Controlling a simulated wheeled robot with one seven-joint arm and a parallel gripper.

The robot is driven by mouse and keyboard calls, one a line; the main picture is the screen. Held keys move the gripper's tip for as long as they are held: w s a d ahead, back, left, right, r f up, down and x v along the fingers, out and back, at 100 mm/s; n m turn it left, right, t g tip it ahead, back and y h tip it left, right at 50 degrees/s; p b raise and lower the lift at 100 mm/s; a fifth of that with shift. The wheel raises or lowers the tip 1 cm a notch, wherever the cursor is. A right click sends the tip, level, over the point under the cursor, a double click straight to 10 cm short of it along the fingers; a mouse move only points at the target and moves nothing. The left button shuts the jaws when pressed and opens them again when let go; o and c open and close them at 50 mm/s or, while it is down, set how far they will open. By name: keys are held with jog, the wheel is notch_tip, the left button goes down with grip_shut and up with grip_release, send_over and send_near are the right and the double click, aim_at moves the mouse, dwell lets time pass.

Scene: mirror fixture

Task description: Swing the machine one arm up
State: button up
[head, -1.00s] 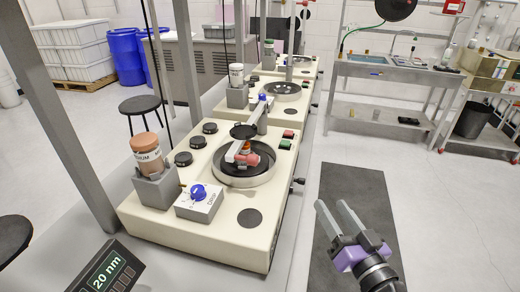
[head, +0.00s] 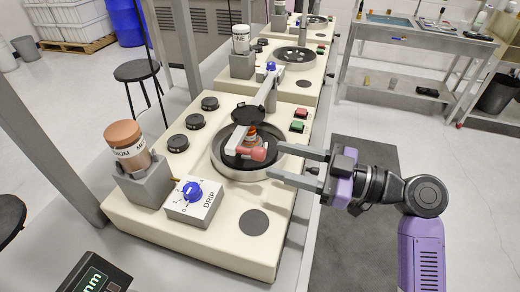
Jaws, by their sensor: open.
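The nearest cream machine (head: 215,230), which I take to be machine one, stands on the bench. Its grey swing arm (head: 268,92) reaches from a post at the back, with a blue knob, over the round dark platen (head: 241,166). The arm is down. At its near end are a black disc, an orange-brown piece and a red-pink grip (head: 258,153) just over the platen. My gripper (head: 274,162) is open, its two grey fingers pointing left at the platen's right rim. The fingertips are a little right of the red-pink grip, apparently not touching it.
A drip box (head: 194,203) with a blue dial and a bottle in a grey holder (head: 146,178) stand on the machine's left side. A metal upright (head: 50,150) rises at left. More machines (head: 290,60) stand behind.

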aim_at(259, 155)
jog(key=p+x, duration=0.1)
jog(key=x, duration=0.4)
jog(key=shift+w+a, duration=0.1)
jog(key=shift+a, duration=0.25)
jog(key=shift+c, duration=0.5)
grip_shut()
dwell(0.7)
